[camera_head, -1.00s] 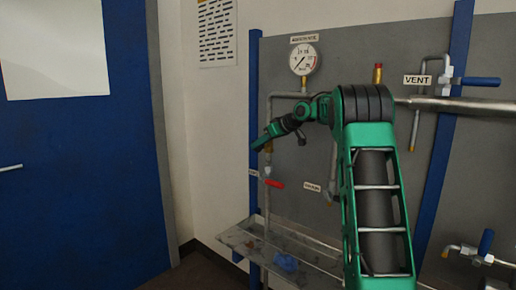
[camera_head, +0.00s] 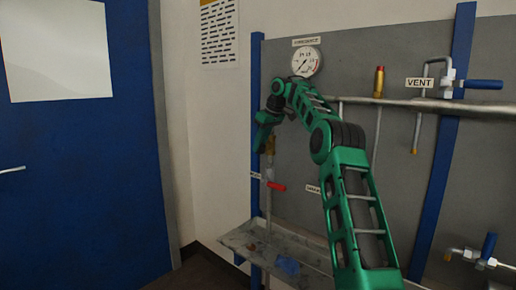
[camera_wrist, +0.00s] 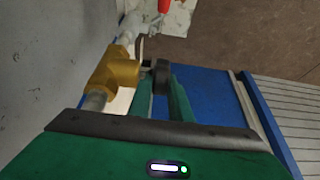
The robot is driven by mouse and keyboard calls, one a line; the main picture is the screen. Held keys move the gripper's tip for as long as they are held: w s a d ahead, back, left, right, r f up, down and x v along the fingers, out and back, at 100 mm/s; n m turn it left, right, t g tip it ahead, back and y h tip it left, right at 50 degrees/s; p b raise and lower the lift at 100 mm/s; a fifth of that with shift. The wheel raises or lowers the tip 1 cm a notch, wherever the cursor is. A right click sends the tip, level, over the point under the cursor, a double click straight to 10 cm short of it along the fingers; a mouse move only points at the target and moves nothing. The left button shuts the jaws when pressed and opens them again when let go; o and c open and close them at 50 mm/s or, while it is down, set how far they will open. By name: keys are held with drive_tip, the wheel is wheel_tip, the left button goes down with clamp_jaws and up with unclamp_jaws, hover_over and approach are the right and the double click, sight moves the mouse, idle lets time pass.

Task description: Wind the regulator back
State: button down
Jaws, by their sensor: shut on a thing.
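The regulator is a brass body (camera_wrist: 115,72) on a grey pipe, with a dark round knob (camera_wrist: 161,77) on its side in the wrist view. My gripper (camera_wrist: 160,98) is shut on this knob, with one green finger on either side of it. In the head view my gripper (camera_head: 262,138) is at the left pipe, beside a small brass piece (camera_head: 270,146) of the regulator. The knob is hidden there. A round white gauge (camera_head: 306,61) hangs above on the grey panel; its reading is too small to tell.
A red valve handle (camera_head: 277,187) sits on the pipe below the regulator. A blue-handled vent valve (camera_head: 478,84) and a brass fitting (camera_head: 379,81) are to the right. A metal shelf (camera_head: 238,239) with a blue cloth (camera_head: 287,265) lies below. A blue door (camera_head: 85,180) stands left.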

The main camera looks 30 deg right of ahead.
drive_tip(key=shift+w+d+r+g, duration=0.15)
drive_tip(key=shift+w+r+g, duration=0.1)
drive_tip(key=shift+g, duration=0.15)
idle(0.5)
drive_tip(key=c, duration=1.9)
unclamp_jaws()
drive_tip(key=shift+f, duration=0.1)
drive_tip(key=shift+s+f, duration=0.1)
drive_tip(key=shift+s+t, duration=0.25)
drive_tip(key=shift+t, duration=0.25)
